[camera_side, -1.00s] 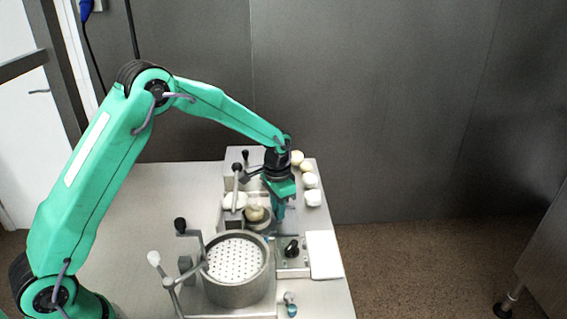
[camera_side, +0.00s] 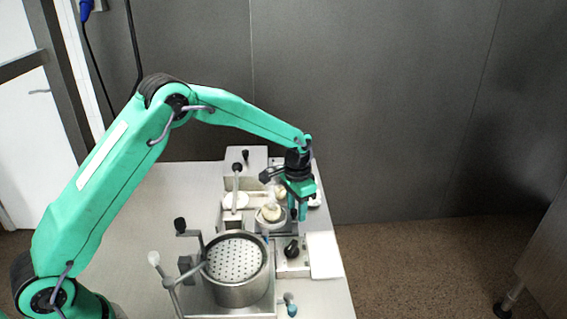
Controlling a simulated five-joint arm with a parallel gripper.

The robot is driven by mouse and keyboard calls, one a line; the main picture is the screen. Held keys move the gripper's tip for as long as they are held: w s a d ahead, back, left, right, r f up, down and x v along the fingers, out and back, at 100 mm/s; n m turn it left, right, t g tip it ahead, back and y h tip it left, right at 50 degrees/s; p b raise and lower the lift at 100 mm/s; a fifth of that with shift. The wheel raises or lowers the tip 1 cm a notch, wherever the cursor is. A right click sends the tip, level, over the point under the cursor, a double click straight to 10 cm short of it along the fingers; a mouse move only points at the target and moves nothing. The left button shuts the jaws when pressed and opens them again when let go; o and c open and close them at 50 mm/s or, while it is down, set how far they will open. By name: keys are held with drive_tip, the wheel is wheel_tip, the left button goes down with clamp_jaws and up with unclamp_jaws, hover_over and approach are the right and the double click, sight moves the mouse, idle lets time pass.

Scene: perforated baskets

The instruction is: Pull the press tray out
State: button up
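A metal press (camera_side: 246,165) with an upright black-knobbed lever (camera_side: 237,180) stands at the back of the table. A flat metal piece with a black knob (camera_side: 291,250) lies at the right of the round pot; I cannot tell whether it is the press tray. My gripper (camera_side: 298,213) points down above the right side of the table, behind that knob and just right of a small bowl (camera_side: 270,223) holding a pale round lump. It appears clear of the knob. Its fingertips are small, and I cannot tell whether they are open or shut.
A round metal pot (camera_side: 240,291) with a white perforated basket (camera_side: 236,259) stands in front, with lever handles (camera_side: 166,280) at its left. A white pad (camera_side: 324,255) lies at the right edge. White round pieces (camera_side: 315,200) are partly hidden behind my gripper. The table's left side is clear.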

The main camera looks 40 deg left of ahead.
drive_tip(key=shift+r, duration=0.15)
wheel_tip(320, 180, up, 7)
drive_tip(key=shift+r, duration=0.3)
idle(0.4)
drive_tip(key=shift+s, duration=0.1)
drive_tip(key=s+a+r+n+t, duration=0.2)
drive_tip(key=s+a+r+t, duration=0.1)
drive_tip(key=s+r, duration=1.2)
drive_tip(key=s+a+f+n+t, duration=0.1)
drive_tip(key=s+a+t, duration=0.1)
drive_tip(key=s, duration=1.5)
drive_tip(key=shift+s+a+f+n, duration=0.15)
drive_tip(key=shift+s+f+n, duration=0.05)
drive_tip(key=shift+s+n, duration=0.15)
